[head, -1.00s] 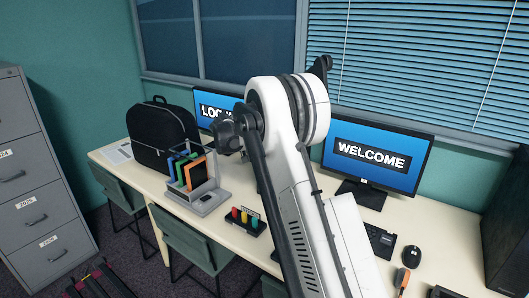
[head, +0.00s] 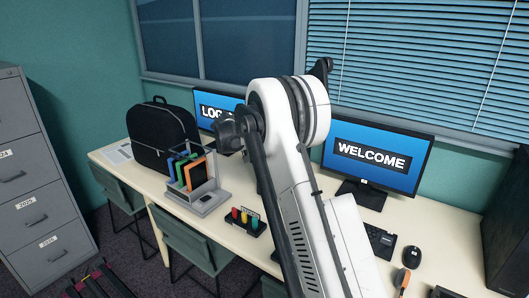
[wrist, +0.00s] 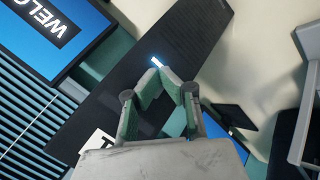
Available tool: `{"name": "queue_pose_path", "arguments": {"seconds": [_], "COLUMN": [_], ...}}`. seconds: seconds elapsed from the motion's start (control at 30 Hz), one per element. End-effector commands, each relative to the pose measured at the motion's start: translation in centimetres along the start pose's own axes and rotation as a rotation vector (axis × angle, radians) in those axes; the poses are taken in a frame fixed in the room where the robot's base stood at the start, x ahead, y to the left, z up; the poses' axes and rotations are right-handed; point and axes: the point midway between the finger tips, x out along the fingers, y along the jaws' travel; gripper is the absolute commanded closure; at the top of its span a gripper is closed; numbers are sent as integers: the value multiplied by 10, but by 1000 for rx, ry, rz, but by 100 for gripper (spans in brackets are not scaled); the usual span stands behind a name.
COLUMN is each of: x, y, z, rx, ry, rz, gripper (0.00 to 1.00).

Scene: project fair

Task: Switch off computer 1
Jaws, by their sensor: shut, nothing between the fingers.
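In the wrist view a tall black computer tower (wrist: 195,35) runs diagonally across the picture. A small glowing white light strip (wrist: 157,61) shows on it. A white label (wrist: 97,146) sits at its lower left end, with a partly hidden mark that looks like a 1 or a T. My gripper (wrist: 172,74) is shut and empty, its tips close to the glowing strip; I cannot tell whether they touch. A monitor reading WELCOME shows in the wrist view (wrist: 55,35) and the head view (head: 370,155).
The desk (head: 235,245) also holds a LOGIN-type monitor (head: 212,105), partly hidden by my arm, a black backpack (head: 160,135), an organiser with coloured folders (head: 205,195), a keyboard (head: 380,240) and a mouse (head: 412,257). Another black case (head: 507,225) stands at the right edge.

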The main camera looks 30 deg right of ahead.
Motion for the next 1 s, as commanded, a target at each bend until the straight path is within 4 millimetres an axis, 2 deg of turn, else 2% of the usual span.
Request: {"name": "queue_pose_path", "arguments": {"seconds": [0.4,1.0], "x": [1,-10], "y": [1,-8], "z": [-1,8], "rx": [0,1], "ry": [0,0], "rz": [0,0], "gripper": [100,100]}}
